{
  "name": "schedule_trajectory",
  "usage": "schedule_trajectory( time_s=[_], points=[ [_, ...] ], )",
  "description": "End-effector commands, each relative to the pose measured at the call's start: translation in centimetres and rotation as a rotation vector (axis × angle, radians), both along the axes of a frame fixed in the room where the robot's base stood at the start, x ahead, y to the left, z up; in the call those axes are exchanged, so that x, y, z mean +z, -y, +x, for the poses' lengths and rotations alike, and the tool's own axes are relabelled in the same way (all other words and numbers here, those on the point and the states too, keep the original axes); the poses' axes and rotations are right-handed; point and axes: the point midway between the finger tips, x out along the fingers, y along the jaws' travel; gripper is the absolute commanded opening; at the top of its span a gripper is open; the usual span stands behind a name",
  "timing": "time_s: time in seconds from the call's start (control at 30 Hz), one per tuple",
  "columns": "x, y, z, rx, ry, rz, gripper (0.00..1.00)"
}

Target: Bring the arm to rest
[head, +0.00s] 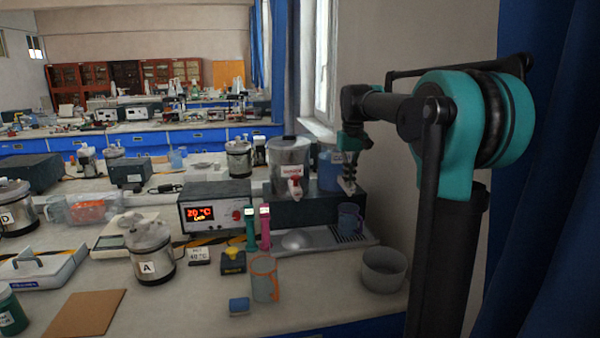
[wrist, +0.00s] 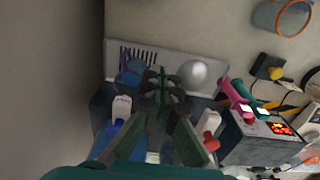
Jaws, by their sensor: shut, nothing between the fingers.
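My arm, teal and black, stands at the right of the head view and reaches left from its shoulder. My gripper (head: 347,187) points down in front of a blue container (head: 327,172), above the dark platform at the back of the bench. In the wrist view my gripper (wrist: 162,80) has its fingers together with nothing held. Below it is a pale tray with a slotted part (wrist: 190,52). A dark blue mug (wrist: 130,74) stands on the slotted part, partly behind the fingers; it also shows in the head view (head: 350,219).
A dispenser with a red tap (head: 289,160) stands left of my gripper. A silver dome (head: 297,240), an orange-rimmed mug (head: 264,279) and a grey bowl (head: 384,270) are nearer the front. A lit temperature unit (head: 214,208) stands further left. A wall and blue curtain (head: 545,200) bound the right.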

Motion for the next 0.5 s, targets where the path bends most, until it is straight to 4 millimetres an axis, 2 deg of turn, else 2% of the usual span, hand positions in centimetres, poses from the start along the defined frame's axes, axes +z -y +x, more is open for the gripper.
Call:
schedule_trajectory(
  time_s=[0.27,0.37,0.5],
  points=[
    [-4.2,0.8,-3.2,-0.028,0.052,0.005,0.00],
    [-6.4,1.1,-5.0,-0.043,0.079,0.008,0.00],
    [-10.7,1.8,-8.9,-0.069,0.129,0.012,0.00]
  ],
)
